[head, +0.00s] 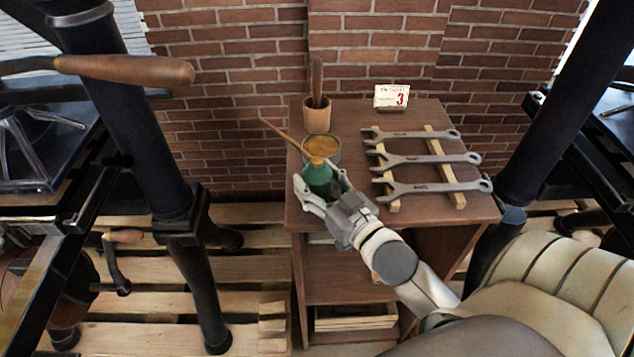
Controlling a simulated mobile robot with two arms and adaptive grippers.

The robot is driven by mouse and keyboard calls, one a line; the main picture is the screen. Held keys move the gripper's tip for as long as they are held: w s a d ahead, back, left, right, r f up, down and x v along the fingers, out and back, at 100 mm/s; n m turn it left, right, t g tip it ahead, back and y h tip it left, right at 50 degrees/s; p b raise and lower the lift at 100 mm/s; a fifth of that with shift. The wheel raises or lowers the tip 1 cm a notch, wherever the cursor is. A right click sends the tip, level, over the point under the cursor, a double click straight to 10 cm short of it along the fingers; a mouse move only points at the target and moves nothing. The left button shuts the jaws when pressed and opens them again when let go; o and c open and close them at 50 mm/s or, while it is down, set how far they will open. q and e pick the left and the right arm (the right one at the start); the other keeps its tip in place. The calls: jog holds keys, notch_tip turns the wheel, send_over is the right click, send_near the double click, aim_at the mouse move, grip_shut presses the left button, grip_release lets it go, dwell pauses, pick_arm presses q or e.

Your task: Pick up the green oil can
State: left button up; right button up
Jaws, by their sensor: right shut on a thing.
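The green oil can (317,178) has a yellowish top and a long thin tan spout that points up and to the left. It is at the front left of the small brown cabinet's top (440,216). My right gripper (318,191) is shut on the can, with a finger on each side of its body. The can's lower part is hidden by the gripper, so I cannot tell whether it touches the top. My left gripper is not in view.
Close behind the can stands a round tin (334,150) with brownish contents. Three wrenches (425,159) lie on wooden strips at right. Black presses flank the cabinet.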

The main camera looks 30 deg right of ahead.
aim_at(323, 165)
jog(key=shift+r, duration=0.1)
jog(key=shift+r, duration=0.75)
jog(key=s+r, duration=0.1)
jog(key=r, duration=0.1)
jog(key=s+r, duration=0.1)
jog(key=r, duration=0.1)
jog(key=s+a+r, duration=0.1)
jog(key=r, duration=0.1)
jog(key=shift+s+r, duration=0.2)
jog(key=s+a+r+p, duration=0.3)
jog(key=s+r+p, duration=0.2)
jog(key=s+p, duration=0.5)
jog(key=shift+p, duration=0.45)
